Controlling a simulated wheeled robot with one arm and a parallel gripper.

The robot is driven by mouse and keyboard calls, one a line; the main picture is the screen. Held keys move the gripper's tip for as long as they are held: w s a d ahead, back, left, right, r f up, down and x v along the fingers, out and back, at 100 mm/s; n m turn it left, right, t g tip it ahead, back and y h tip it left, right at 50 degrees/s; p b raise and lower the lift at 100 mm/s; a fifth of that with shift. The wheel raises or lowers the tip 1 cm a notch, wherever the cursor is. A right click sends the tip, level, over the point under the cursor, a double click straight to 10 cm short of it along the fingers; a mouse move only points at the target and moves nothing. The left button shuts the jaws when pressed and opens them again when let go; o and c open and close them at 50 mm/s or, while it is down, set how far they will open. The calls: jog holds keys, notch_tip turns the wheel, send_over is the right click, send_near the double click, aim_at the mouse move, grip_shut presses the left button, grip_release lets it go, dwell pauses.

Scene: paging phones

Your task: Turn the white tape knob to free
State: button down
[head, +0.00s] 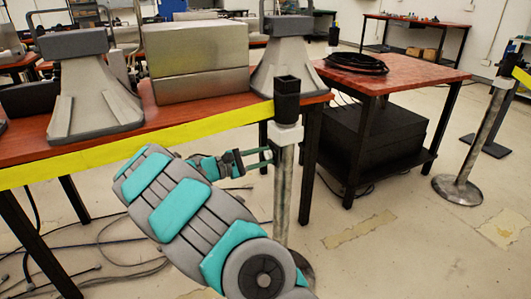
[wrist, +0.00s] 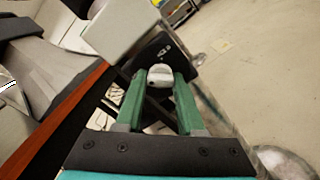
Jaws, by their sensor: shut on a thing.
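The white tape knob (wrist: 160,75) sits on the black head (wrist: 150,52) of a belt post in the wrist view. Small pale marks show on the black face beside the knob. My gripper (wrist: 160,80) has its two green fingers shut on the knob, one on each side. In the head view my gripper (head: 272,157) reaches the upper part of the post, just below its black top (head: 287,97) and white collar (head: 286,133). The knob cannot be made out in the head view. I cannot read its setting.
A yellow tape (head: 150,143) runs from the post to the left, along the front of a red-topped table (head: 150,122) with grey devices. A second red-topped table (head: 410,75) stands behind right. Another post (head: 470,150) stands at right. Cables lie on the floor at left.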

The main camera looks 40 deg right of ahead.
jog(key=shift+f+n, duration=0.15)
jog(key=shift+n, duration=0.15)
jog(key=c, duration=0.5)
grip_release()
jog(key=shift+b+v, duration=0.4)
jog(key=shift+v, duration=3.55)
